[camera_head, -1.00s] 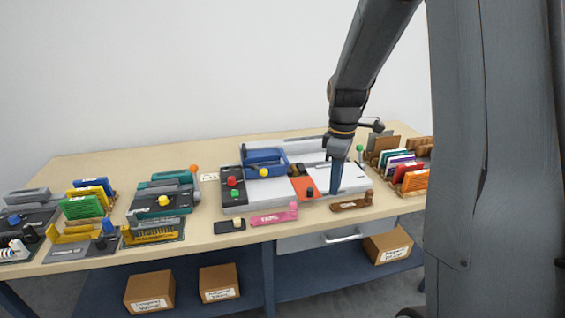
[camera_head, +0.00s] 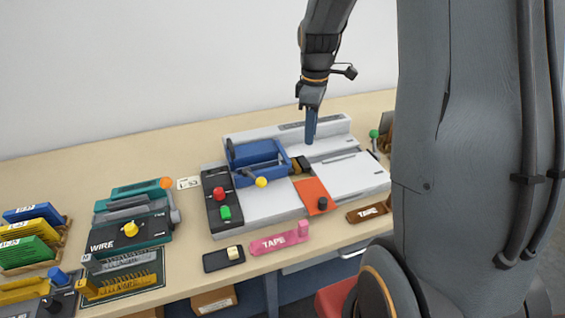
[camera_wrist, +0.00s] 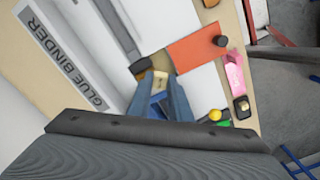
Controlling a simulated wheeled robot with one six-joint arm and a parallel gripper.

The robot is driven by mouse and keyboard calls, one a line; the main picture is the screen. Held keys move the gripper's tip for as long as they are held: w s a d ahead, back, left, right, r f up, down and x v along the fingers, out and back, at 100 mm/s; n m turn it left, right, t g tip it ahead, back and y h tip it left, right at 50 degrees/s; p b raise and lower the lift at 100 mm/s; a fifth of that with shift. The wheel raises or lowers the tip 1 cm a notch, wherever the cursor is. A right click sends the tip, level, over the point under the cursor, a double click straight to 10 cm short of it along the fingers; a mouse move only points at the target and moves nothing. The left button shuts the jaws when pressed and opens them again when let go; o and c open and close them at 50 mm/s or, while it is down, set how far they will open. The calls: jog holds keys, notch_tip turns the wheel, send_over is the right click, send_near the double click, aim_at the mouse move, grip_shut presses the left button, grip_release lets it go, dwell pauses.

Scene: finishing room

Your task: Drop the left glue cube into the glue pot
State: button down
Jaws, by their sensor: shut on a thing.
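My gripper (camera_head: 309,140) is over the back part of the glue binder (camera_head: 347,172), pointing down. In the wrist view my gripper (camera_wrist: 159,90) is shut on a cream glue cube (camera_wrist: 159,79), seen between its fingertips. A small dark box with a brown-amber inside, seemingly the glue pot (camera_head: 301,164), sits between the blue clamp and the binder's white bed. It also shows just beyond the held cube in the wrist view (camera_wrist: 160,61). Another cream cube (camera_head: 234,252) stays on the black tray (camera_head: 217,262) at the bench front. The cube's height above the pot is unclear.
The blue clamp (camera_head: 256,160) stands just left of the pot. An orange plate with a black knob (camera_head: 322,203) lies in front. Pink tape (camera_head: 279,239) and brown tape (camera_head: 369,211) holders line the front. A teal wire machine (camera_head: 130,228) is at left.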

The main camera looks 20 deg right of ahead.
notch_tip(320, 180, down, 6)
jog(key=b, duration=0.4)
jog(key=shift+r, duration=0.1)
jog(key=shift+s, duration=0.1)
jog(key=c, duration=1.6)
grip_release()
jog(key=shift+o, duration=0.2)
notch_tip(320, 180, up, 8)
jog(key=shift+f+b, duration=0.1)
jog(key=shift+b, duration=0.95)
jog(key=shift+a, duration=0.1)
